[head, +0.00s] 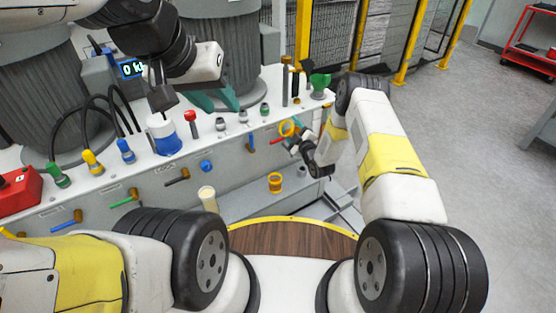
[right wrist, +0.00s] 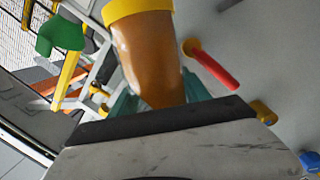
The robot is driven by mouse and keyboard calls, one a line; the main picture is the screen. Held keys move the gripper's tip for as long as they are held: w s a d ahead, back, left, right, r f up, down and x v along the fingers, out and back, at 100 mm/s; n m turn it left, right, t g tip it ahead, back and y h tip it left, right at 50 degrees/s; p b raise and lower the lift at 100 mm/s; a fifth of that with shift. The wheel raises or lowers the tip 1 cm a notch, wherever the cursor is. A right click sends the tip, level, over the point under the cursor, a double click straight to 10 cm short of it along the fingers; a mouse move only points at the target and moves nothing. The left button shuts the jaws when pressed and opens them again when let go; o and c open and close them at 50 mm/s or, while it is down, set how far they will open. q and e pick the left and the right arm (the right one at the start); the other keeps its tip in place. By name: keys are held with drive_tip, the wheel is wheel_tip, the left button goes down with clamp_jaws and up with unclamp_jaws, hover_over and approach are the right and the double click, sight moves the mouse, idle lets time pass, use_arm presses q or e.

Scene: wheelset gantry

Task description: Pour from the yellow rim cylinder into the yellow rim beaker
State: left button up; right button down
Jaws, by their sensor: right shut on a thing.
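The yellow rim cylinder (right wrist: 148,60) is in my right gripper (right wrist: 160,98), between its teal fingers; its body looks amber-brown in the right wrist view. In the head view its yellow rim (head: 287,127) shows in front of the white bench, at my right gripper (head: 299,136), with most of the body hidden. The yellow rim beaker (head: 275,184) stands upright on the lower grey surface, below and slightly left of the cylinder, apart from it. My left gripper (head: 216,98) is over the bench at the back, its teal fingers apart, with nothing seen between them.
A white and blue container (head: 163,134) stands on the bench, left of several small knobs. A green funnel-like piece (head: 320,82) is at the bench's right end. Coloured valve handles stick out of the front panel. A cream cylinder (head: 208,199) stands left of the beaker.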

drive_tip(key=shift+r+m, duration=0.3)
drive_tip(key=shift+m, duration=0.3)
drive_tip(key=shift+w+d+f+m, duration=0.15)
drive_tip(key=shift+f+m, duration=0.35)
drive_tip(key=shift+m, duration=0.4)
drive_tip(key=shift+w+d+r+m+g+b, duration=0.25)
drive_tip(key=shift+d+m+g+b, duration=0.1)
drive_tip(key=shift+m, duration=0.15)
drive_tip(key=shift+w+d+m+g, duration=0.25)
drive_tip(key=shift+w+d+m, duration=0.15)
drive_tip(key=shift+m, duration=0.5)
drive_tip(key=m, duration=0.1)
drive_tip(key=m+b, duration=0.1)
drive_tip(key=d+m, duration=0.1)
drive_tip(key=shift+w+f+g, duration=0.25)
drive_tip(key=shift+w+g, duration=0.15)
drive_tip(key=shift+m, duration=0.3)
drive_tip(key=shift+r, duration=2.9)
drive_tip(key=shift+r, duration=0.1)
